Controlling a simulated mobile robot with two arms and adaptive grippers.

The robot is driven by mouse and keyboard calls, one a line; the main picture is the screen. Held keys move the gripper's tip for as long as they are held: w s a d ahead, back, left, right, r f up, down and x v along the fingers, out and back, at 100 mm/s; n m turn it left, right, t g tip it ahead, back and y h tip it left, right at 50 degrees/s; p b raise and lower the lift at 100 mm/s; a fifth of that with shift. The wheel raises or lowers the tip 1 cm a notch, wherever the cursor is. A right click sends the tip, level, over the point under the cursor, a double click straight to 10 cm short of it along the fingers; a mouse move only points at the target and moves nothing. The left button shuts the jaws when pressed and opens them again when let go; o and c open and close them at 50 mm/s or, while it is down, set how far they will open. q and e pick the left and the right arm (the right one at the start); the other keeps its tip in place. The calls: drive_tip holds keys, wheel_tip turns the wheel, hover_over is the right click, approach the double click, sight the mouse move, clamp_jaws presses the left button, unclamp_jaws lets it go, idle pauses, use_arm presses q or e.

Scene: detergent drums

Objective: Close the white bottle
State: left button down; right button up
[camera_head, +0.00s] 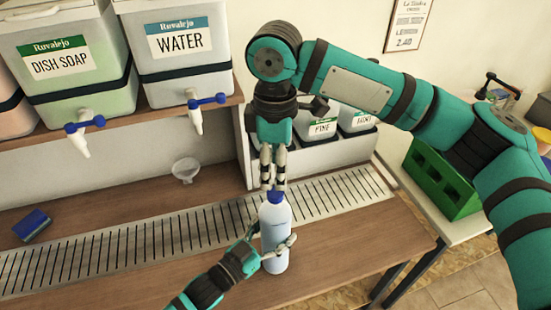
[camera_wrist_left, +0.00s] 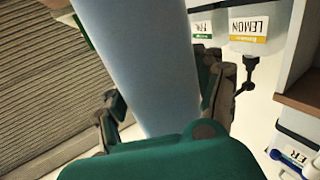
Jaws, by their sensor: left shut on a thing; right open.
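The white bottle (camera_head: 275,226) stands upright at the front edge of the slotted drain strip, with a blue cap (camera_head: 276,195) at its top. My left gripper (camera_head: 277,248) is shut around the lower half of the bottle. In the left wrist view the bottle (camera_wrist_left: 140,60) fills the space between the fingers of the left gripper (camera_wrist_left: 168,110). My right gripper (camera_head: 273,182) points straight down over the bottle, its open fingertips at the blue cap. I cannot tell whether the fingertips touch the cap or how far the cap is seated.
Drums labelled DISH SOAP (camera_head: 75,60) and WATER (camera_head: 180,40) stand on a shelf, their blue-handled taps overhanging. A clear funnel (camera_head: 186,169) and a blue sponge (camera_head: 32,225) lie on the counter. A green crate (camera_head: 440,178) stands at right. The counter right of the bottle is clear.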

sight(276, 192)
drive_tip(key=n, duration=0.7)
drive_tip(key=shift+r+n, duration=0.2)
drive_tip(key=shift+n, duration=0.1)
drive_tip(key=n, duration=0.4)
drive_tip(key=shift+r+n, duration=0.15)
drive_tip(key=shift+n, duration=0.15)
drive_tip(key=n, duration=0.4)
drive_tip(key=shift+r+n, duration=0.1)
drive_tip(key=shift+n, duration=0.2)
drive_tip(key=n, duration=0.5)
drive_tip(key=shift+r+n, duration=0.15)
drive_tip(key=shift+n, duration=0.25)
drive_tip(key=shift+f, duration=4)
